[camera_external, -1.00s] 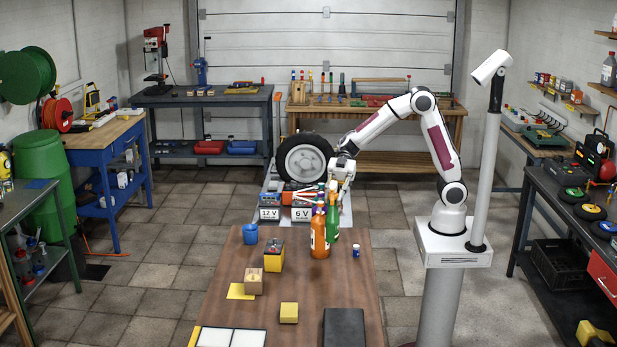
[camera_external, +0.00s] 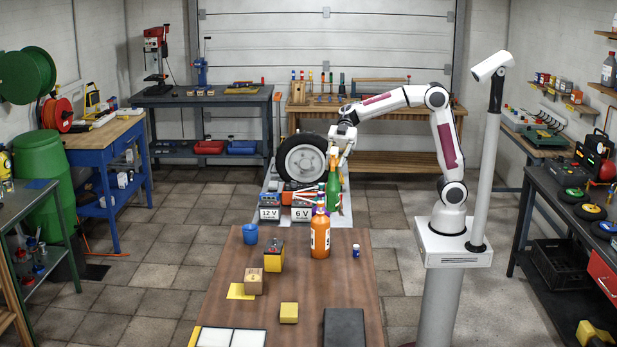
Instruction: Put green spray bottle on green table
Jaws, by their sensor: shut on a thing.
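The green spray bottle (camera_external: 333,192) is upright in the external view, raised above the far end of the brown table (camera_external: 225,292). My gripper (camera_external: 335,163) is shut on the top of the bottle and holds it from above. The bottle's top is partly hidden by the fingers. A table with a dark top and green legs (camera_external: 60,222) stands at the left edge, far from my gripper. An orange spray bottle (camera_external: 320,238) stands on the brown table, below and in front of the green one.
A blue cup (camera_external: 250,234), a small blue bottle (camera_external: 356,251) and yellow blocks (camera_external: 289,312) are on the brown table. A wheel (camera_external: 304,162) and batteries (camera_external: 270,213) are close behind the green bottle. Open floor (camera_external: 160,270) lies between the brown table and the left tables.

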